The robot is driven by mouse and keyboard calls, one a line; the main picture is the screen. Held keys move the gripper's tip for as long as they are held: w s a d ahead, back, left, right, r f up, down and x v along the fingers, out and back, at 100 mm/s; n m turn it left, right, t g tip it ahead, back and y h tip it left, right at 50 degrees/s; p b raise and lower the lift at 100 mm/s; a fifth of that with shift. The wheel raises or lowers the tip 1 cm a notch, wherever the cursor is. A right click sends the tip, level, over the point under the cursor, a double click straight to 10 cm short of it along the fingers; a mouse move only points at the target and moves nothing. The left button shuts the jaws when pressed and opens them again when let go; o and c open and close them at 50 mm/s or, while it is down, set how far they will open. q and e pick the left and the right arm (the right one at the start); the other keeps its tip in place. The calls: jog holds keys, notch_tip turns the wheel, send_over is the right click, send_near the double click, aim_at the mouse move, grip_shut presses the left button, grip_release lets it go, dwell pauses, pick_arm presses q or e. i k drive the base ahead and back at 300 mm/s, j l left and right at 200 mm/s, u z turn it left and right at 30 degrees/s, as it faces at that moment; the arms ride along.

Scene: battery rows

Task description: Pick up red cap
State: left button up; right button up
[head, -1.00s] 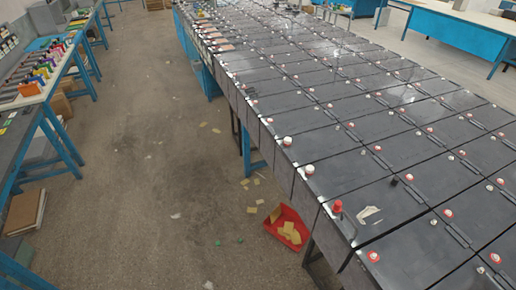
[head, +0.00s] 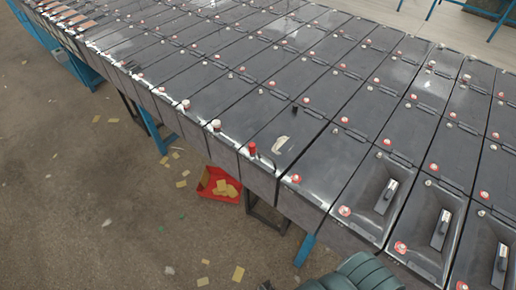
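The red cap (head: 252,148) stands upright near the front edge of a black battery top, in the middle of the head view. It is taller than the small red-and-white terminals around it. A black bent piece lies or stands just right of it. A pale torn patch (head: 281,144) marks the same battery top. Neither of my grippers shows in the head view.
Long rows of black batteries (head: 330,190) fill the right and middle. White-topped caps (head: 216,125) stand left of the red cap. A red bin (head: 207,190) with yellowish pieces sits on the floor below. A dark green ribbed thing (head: 358,274) is at the bottom edge. The left floor is clear apart from scraps.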

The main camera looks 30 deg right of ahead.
aim_at(252, 146)
jog(key=z, duration=0.3)
jog(key=i+j+z, duration=0.15)
jog(key=z, duration=0.3)
jog(key=i+j+z, duration=0.1)
jog(key=j+z, duration=0.15)
jog(key=z, duration=0.15)
jog(key=i+j+z, duration=0.1)
jog(key=j+z, duration=0.15)
jog(key=z, duration=0.2)
jog(key=j+z, duration=0.25)
jog(key=z, duration=0.2)
jog(key=i, duration=0.05)
